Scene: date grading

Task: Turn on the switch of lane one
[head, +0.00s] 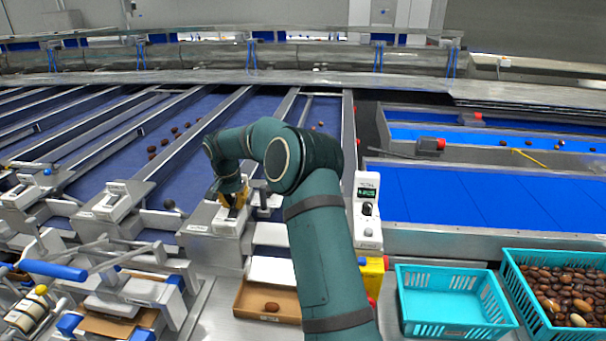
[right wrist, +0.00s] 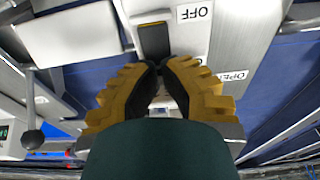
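The lane switch housing (head: 228,222) is a small white box at the near end of a lane divider in the head view. In the right wrist view it shows a dark switch (right wrist: 154,40) beside a label reading OFF (right wrist: 196,13). My right gripper (head: 234,198) is over this housing, pointing down. In the right wrist view its yellow fingers (right wrist: 163,70) are drawn together, tips nearly meeting at the switch's near edge, with nothing seen held. I cannot tell whether they touch it. The lane number is not readable. My left gripper is not in view.
A similar white switch box (head: 117,200) stands to the left. A white display post (head: 367,210) is right of my arm. A teal empty basket (head: 450,322) and a basket of dates (head: 512,285) are at right. A cardboard tray (head: 245,300) holds a date.

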